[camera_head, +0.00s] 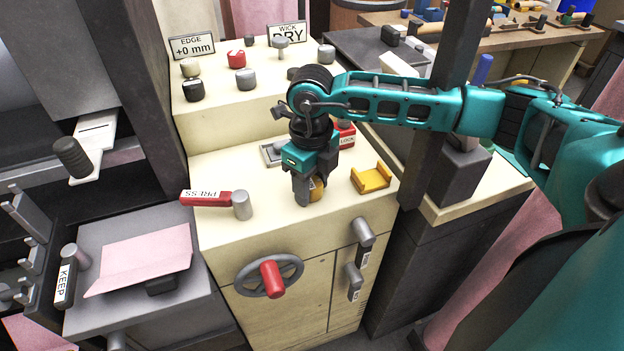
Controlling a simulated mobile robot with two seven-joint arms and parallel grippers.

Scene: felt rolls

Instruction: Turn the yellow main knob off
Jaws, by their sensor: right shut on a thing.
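The yellow main knob (317,188) stands on the cream machine's lower top surface, mostly hidden behind my right gripper (304,198). The right gripper comes down from above and is shut on the knob. The picture does not clearly show which way the knob is turned. A yellow bracket-shaped piece (372,178) sits on the same surface just right of the knob. My left gripper is not in view.
A red PRESS lever (207,198) lies left of my gripper. A red LOCK block (346,135) is close behind it. A handwheel (269,276) is on the front face.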

